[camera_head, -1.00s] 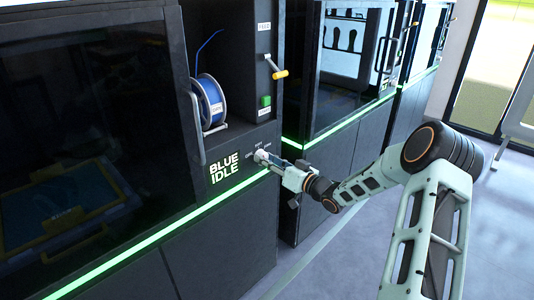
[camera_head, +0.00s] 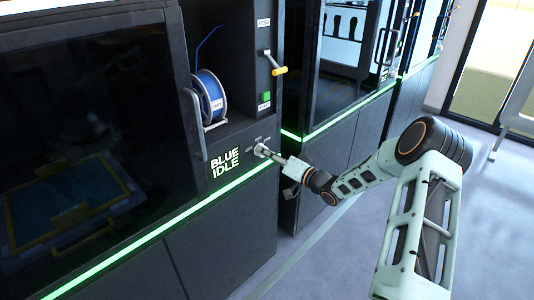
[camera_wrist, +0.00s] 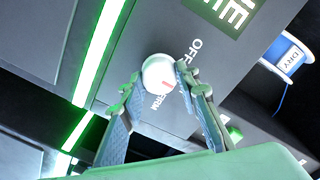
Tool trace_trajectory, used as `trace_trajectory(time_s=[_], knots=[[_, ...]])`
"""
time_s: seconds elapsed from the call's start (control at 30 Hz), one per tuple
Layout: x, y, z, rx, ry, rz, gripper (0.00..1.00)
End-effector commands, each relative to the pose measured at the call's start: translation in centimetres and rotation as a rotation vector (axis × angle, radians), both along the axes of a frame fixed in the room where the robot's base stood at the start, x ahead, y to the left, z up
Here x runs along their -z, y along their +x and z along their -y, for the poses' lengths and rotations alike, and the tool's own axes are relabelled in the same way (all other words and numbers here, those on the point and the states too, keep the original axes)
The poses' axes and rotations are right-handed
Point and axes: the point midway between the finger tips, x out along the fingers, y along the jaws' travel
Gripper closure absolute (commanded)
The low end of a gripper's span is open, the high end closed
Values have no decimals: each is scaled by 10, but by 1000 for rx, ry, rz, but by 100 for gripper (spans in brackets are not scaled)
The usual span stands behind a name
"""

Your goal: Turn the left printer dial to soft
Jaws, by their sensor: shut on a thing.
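The dial (camera_head: 260,149) is a small pale round knob on the printer's front panel, right of the "BLUE IDLE" display (camera_head: 225,164). In the wrist view the white dial (camera_wrist: 158,73) has a red mark on its lower right part. My gripper (camera_head: 266,153) is at the dial, and its fingertips (camera_wrist: 157,77) close on the knob from both sides. "OFF" is readable beside the dial, and part of "FIRM" shows below it. I cannot read a soft label, so the exact setting is unclear.
A blue filament spool (camera_head: 210,97) sits in the bay above the dial. A yellow-handled lever (camera_head: 275,65) and a green button (camera_head: 264,97) are to its upper right. A second printer (camera_head: 340,70) stands to the right. The floor beside my arm is clear.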

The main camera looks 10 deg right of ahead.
Motion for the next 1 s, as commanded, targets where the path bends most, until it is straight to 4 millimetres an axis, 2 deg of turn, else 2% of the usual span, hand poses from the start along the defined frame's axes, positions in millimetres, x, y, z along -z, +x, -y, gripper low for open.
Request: trace_trajectory(time_s=[0.27, 0.3, 0.43, 0.77, 0.87, 1.0], knots=[[1, 0, 0, -1, -1, -2, 95], [1, -1, 0, -1, -1, -2, 66], [1, 0, 0, 0, -2, -1, 53], [0, -3, 2, 0, -2, -1, 53], [0, -12, 10, 2, -3, -1, 53], [0, -34, 26, 4, -3, -2, 53]])
